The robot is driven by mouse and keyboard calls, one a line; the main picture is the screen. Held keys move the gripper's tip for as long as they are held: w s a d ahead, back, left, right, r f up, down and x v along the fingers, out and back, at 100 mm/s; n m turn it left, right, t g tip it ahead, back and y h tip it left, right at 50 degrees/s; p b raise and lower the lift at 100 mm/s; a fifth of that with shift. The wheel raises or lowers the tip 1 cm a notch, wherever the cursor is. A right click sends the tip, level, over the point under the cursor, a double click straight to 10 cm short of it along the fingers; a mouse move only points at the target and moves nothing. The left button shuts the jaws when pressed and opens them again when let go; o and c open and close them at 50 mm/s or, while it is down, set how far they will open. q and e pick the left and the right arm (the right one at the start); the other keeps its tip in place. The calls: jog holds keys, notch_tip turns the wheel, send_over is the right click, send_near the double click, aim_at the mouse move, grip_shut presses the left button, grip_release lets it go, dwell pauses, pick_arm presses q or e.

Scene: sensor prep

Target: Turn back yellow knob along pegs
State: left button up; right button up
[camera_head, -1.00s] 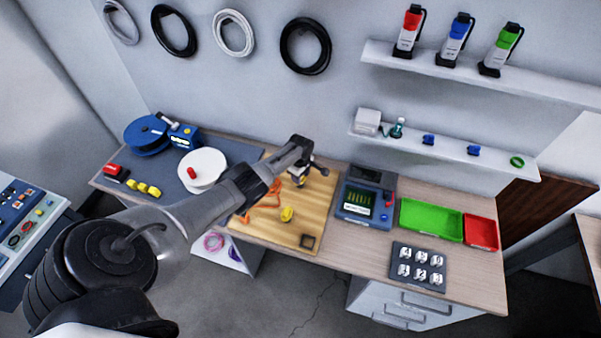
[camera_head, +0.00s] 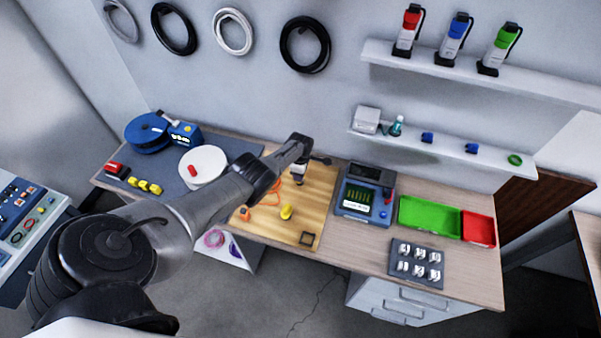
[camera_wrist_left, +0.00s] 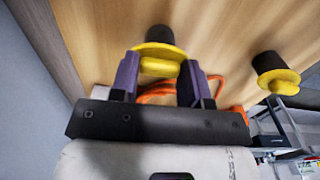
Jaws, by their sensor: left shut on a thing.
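My left gripper (camera_head: 298,182) is over the back of the wooden board (camera_head: 318,222). In the left wrist view its two purple-grey fingers (camera_wrist_left: 158,80) are shut on a yellow knob (camera_wrist_left: 158,52), one on each side. The knob has a round flange and a raised bar, and sits at a black peg (camera_wrist_left: 160,33). In the head view this knob is hidden by the gripper. A second yellow knob (camera_head: 286,212) stands free nearer the front of the board. It also shows at the right in the left wrist view (camera_wrist_left: 277,78), with its own black peg. My right gripper is not in view.
An orange cable (camera_wrist_left: 160,90) runs close behind the fingers. A blue device (camera_head: 366,200) stands right of the board, with green (camera_head: 430,218) and red trays (camera_head: 479,229) beyond. A white spool (camera_head: 203,165) stands to the left.

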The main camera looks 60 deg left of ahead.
pick_arm(q)
jog(key=shift+r, duration=0.15)
jog(key=o, duration=0.9)
jog(key=shift+r+p, duration=0.45)
jog(key=shift+p, duration=0.1)
notch_tip(320, 180, up, 13)
jog(key=p, duration=0.7)
jog(key=shift+f+p, duration=0.15)
jog(key=shift+p, duration=0.25)
